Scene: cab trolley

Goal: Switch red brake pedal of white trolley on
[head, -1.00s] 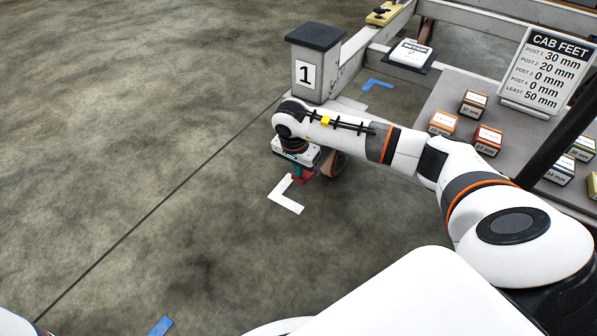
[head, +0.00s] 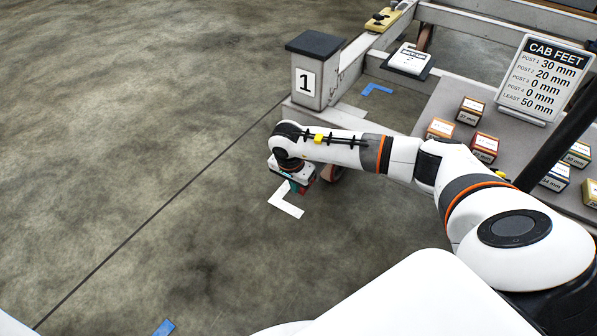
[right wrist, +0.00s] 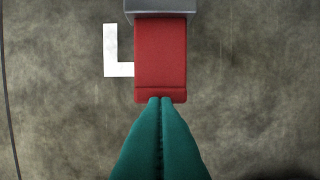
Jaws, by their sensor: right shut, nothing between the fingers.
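The red brake pedal (right wrist: 161,55) shows as a flat red plate with a lip at its near edge in the right wrist view. In the head view only a bit of red (head: 309,184) shows by the white trolley's (head: 352,58) wheel, the rest hidden behind my wrist. My right gripper (right wrist: 160,100) has green fingers, shut together and empty. Their tips overlap the pedal's near lip in the picture; I cannot tell whether they touch it. In the head view this gripper (head: 297,187) is low near the floor. My left gripper is not in view.
A post marked 1 (head: 306,82) stands on the trolley corner. A white L-shaped floor mark (head: 286,203) lies beside the pedal. Several small labelled boxes (head: 484,147) and a CAB FEET sign (head: 546,80) are on a grey surface at right.

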